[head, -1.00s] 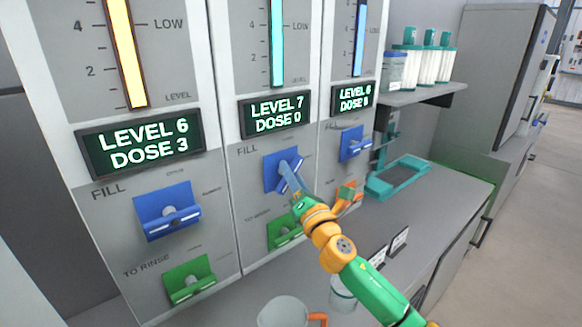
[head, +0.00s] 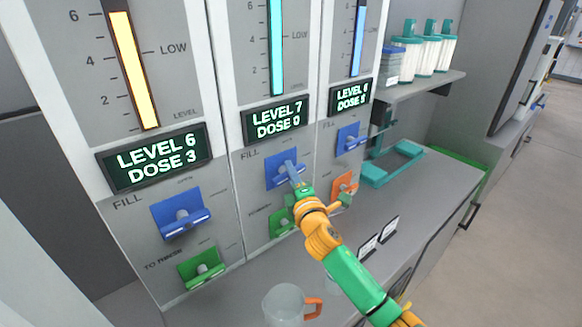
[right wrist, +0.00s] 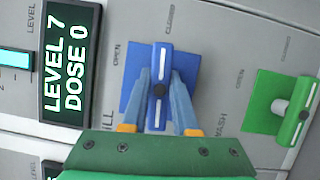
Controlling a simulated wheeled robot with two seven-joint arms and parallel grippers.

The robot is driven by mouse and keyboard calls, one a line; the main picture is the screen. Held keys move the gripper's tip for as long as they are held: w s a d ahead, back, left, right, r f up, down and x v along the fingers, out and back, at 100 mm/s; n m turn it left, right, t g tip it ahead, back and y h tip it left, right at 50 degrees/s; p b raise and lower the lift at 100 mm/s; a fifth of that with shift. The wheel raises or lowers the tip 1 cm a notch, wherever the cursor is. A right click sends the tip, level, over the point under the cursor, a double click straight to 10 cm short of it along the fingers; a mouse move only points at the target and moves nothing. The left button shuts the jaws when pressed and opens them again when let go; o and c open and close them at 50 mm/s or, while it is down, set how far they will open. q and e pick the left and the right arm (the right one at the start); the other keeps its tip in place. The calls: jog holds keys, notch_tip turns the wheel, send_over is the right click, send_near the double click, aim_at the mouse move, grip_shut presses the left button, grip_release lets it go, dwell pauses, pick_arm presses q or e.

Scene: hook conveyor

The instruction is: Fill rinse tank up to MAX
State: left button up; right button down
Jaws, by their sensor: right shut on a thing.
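The middle panel (head: 232,185) has a display (head: 275,118) reading LEVEL 7, DOSE 0, and a turquoise level bar (head: 277,45) whose top is out of view. Its blue FILL valve (head: 275,178) has a bar handle. My right gripper (head: 291,170) is shut on this handle; in the right wrist view the two fingers (right wrist: 160,85) sit on either side of the handle (right wrist: 161,58). There, one handle end lies toward the word CLOSED. Below, a green valve (head: 277,224) is partly hidden by my gripper. My left gripper is not in view.
The left panel display (head: 155,157) reads LEVEL 6, DOSE 3, above a blue (head: 178,210) and a green valve (head: 200,270). The right panel has a blue (head: 350,138) and an orange valve (head: 343,187). A clear jug (head: 284,304) stands on the counter below.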

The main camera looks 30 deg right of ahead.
jog(key=shift+m, duration=0.3)
dwell(0.4)
jog(key=c, duration=0.7)
grip_release()
jog(key=shift+b+v, duration=0.35)
jog(key=shift+v, duration=3.15)
